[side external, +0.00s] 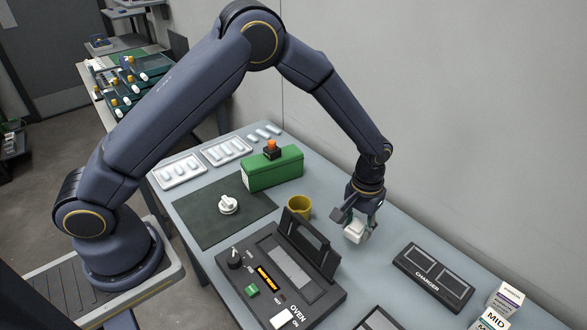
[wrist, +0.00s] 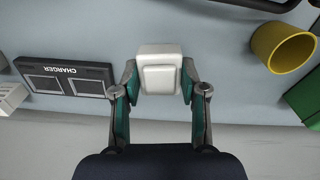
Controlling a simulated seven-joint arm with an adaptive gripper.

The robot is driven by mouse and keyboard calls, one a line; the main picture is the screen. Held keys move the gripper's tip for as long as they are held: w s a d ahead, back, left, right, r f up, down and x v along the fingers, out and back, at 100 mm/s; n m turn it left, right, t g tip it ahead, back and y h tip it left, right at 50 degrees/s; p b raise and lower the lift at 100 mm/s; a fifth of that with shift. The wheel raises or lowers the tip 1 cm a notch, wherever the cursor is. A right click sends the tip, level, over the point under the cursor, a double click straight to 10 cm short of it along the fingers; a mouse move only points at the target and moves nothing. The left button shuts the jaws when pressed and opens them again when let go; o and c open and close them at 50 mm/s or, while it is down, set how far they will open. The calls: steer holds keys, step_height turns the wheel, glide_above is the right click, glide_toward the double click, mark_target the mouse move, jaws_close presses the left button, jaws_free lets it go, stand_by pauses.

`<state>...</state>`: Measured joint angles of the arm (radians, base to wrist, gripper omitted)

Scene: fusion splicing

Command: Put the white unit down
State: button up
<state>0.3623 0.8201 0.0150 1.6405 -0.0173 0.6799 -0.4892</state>
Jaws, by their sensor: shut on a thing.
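The white unit (side external: 355,232) is a small white block with rounded edges. It also shows between the fingers in the wrist view (wrist: 160,78). My gripper (side external: 358,222) is shut on it, with one finger on each side, as the wrist view (wrist: 159,82) shows. The unit is at the fingertips over the grey-blue table (side external: 400,232), between the oven and the charger. I cannot tell whether its underside touches the table.
The black charger (side external: 433,277) with two empty-looking bays lies to the right. The oven (side external: 318,290), lid raised, and a yellow cup (side external: 299,207) are to the left. A green box (side external: 272,170) stands further back. White cartons (side external: 505,298) stand at the right. Bare table surrounds the unit.

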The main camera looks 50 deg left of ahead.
steer(key=shift+s+r+m, duration=0.1)
steer(key=shift+r+m, duration=0.2)
steer(key=shift+r, duration=0.1)
steer(key=s+a+r+m, duration=0.1)
steer(key=s+a+r, duration=0.1)
steer(key=a, duration=0.3)
steer(key=s+a+r, duration=0.2)
steer(key=a, duration=0.4)
steer(key=w+f, duration=0.3)
steer(key=w, duration=0.1)
steer(key=w+f, duration=0.3)
steer(key=w, duration=0.1)
steer(key=w+f, duration=0.3)
steer(key=w, duration=0.2)
steer(key=shift+d, duration=0.4)
steer(key=shift+w+f, duration=0.4)
steer(key=shift+w+d+f, duration=0.1)
steer(key=shift+w+f, duration=0.05)
steer(key=shift+f, duration=1.55)
steer(key=shift+f, duration=0.1)
